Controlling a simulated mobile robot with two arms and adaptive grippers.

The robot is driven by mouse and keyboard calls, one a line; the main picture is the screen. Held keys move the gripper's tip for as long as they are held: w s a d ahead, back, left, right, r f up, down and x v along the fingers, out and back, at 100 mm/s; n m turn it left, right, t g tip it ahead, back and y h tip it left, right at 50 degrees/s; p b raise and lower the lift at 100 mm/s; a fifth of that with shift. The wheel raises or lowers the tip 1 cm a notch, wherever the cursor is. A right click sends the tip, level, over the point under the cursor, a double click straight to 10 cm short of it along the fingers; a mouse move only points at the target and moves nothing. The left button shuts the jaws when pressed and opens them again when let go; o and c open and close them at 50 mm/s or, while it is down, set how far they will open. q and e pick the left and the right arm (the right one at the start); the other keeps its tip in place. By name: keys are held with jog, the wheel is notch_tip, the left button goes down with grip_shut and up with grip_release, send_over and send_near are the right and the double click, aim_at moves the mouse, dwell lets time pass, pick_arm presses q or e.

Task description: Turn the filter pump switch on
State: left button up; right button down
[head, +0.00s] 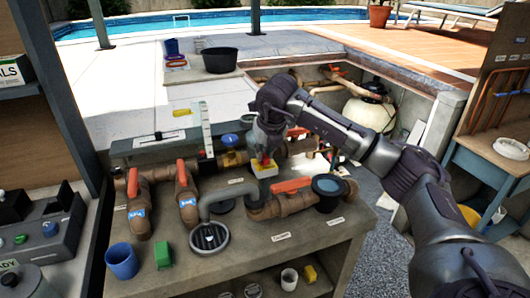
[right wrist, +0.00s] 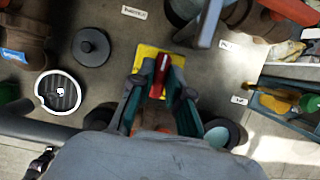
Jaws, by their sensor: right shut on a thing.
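A yellow switch box (head: 264,171) with a red lever (head: 264,160) stands among the pipes near the middle of the bench in the head view. My right gripper (head: 265,153) reaches down onto it from the right and is shut on the red lever. In the right wrist view the yellow box (right wrist: 146,58) lies under the fingers, and the red lever (right wrist: 161,75) stands between the fingertips (right wrist: 158,82). The fingers hide part of the box and lever. My left gripper is not in view.
The bench (head: 240,265) carries brown pipes with red-handled valves (head: 182,173), a round drain grate (head: 209,237), a blue cup (head: 122,261) and a green block (head: 163,254). A pit with a tank (head: 370,112) lies behind.

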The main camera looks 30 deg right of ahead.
jog(key=shift+f, duration=0.15)
jog(key=c, duration=1.1)
grip_release()
jog(key=v, duration=1.2)
